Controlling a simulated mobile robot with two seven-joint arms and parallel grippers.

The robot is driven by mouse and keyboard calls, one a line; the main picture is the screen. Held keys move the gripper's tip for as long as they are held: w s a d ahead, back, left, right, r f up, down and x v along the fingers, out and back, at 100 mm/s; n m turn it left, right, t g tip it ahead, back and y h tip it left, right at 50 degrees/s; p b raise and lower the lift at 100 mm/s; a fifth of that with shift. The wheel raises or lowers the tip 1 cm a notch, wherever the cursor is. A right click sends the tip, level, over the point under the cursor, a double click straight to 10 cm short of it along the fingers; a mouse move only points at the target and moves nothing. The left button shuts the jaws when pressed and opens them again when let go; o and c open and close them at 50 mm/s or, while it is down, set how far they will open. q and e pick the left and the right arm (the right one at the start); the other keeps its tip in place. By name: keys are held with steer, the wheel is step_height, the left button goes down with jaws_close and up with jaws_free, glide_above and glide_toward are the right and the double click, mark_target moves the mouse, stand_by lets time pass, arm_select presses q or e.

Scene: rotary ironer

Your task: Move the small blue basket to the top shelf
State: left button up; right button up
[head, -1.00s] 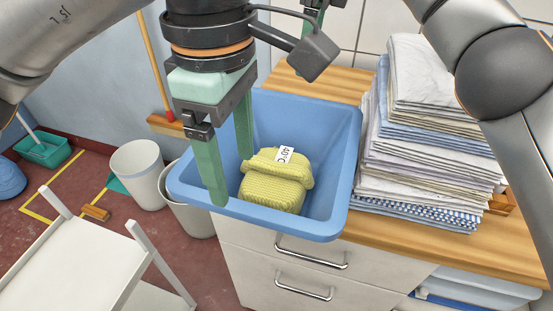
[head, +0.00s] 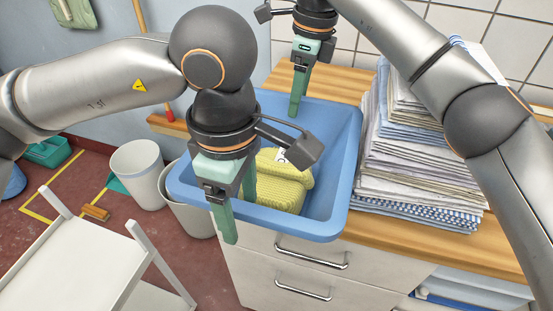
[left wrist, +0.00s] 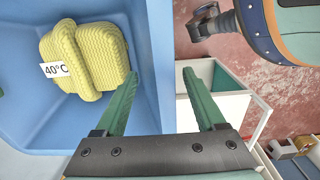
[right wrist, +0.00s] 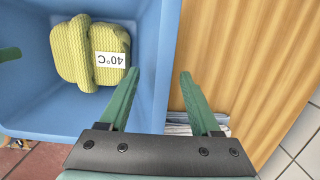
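The small blue basket (head: 322,228) stands on the wooden counter, with a folded yellow knit cloth (head: 285,188) inside, labelled 40°C. My left gripper (head: 240,216) is open at the basket's left-front rim, one finger inside and one outside. In the left wrist view, the basket wall (left wrist: 158,60) lies between its spread fingers. My right gripper (head: 298,106) is at the far rim. In the right wrist view it is open (right wrist: 160,73), one finger over the basket's inside and one over the wood, with the rim between. I cannot identify the top shelf in these views.
A tall stack of folded linen (head: 415,165) stands on the counter (head: 480,245) just right of the basket. Drawers (head: 300,268) are below. A tiled wall is behind.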

arm_select(q)
steer(key=c, duration=0.9)
arm_select(e)
steer(key=c, duration=0.9)
arm_select(q)
jaws_close()
arm_select(e)
jaws_close()
steer(key=shift+r, duration=0.1)
